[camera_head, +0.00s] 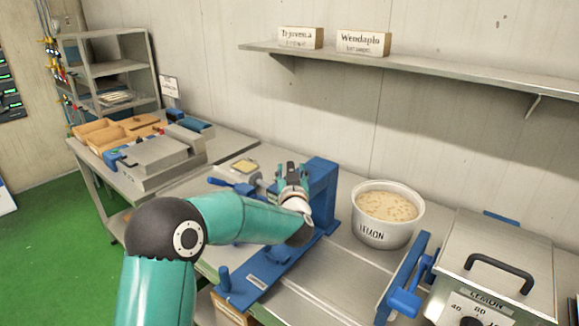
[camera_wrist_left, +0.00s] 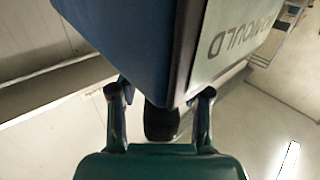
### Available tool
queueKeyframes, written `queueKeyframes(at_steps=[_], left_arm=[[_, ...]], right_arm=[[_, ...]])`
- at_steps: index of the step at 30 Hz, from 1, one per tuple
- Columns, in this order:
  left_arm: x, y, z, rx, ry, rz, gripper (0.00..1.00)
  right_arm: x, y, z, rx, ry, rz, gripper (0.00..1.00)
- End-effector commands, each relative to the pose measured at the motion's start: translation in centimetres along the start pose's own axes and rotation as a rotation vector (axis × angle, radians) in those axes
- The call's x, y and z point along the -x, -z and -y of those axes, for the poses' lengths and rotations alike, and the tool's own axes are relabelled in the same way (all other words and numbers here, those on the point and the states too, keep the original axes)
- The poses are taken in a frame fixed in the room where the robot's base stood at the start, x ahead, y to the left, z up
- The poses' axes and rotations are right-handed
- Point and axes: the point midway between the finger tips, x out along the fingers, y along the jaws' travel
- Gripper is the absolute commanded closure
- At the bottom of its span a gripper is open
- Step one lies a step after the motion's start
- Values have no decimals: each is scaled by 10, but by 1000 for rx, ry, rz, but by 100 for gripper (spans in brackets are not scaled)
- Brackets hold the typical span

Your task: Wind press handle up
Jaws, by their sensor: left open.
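The blue press (camera_head: 322,190) stands upright on the bench, with a long blue base (camera_head: 265,277) running toward the front left. My left gripper (camera_head: 291,172) is in front of the press's upright, partly overlapping it. In the left wrist view the open fingers (camera_wrist_left: 160,100) straddle a dark rounded piece (camera_wrist_left: 161,124) below a large blue body (camera_wrist_left: 120,45). This piece may be the press handle's grip; I cannot tell whether the fingers touch it. A plate lettered "MOULD" (camera_wrist_left: 232,40) is beside it. My arm hides part of the press. My right gripper is not in view.
A side table (camera_head: 225,143) with trays is at the left. A shelf (camera_head: 440,72) runs along the wall.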

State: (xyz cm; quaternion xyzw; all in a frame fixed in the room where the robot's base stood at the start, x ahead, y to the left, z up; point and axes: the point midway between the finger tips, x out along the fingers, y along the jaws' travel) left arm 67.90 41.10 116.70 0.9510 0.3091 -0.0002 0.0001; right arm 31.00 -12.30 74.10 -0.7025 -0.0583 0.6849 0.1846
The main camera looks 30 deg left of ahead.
Motion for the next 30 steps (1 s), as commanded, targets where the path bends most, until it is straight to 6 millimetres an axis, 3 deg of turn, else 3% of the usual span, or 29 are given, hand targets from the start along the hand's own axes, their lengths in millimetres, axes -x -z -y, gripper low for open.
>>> queueKeyframes(at_steps=[11,20,23,30], left_arm=[[-6,-1,-1,0,-2,0,52],[-6,0,-1,0,-2,0,100],[-10,0,7,-1,3,0,100],[-6,1,1,0,21,-1,100]], right_arm=[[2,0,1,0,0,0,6],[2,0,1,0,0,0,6],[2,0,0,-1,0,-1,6],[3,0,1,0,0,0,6]])
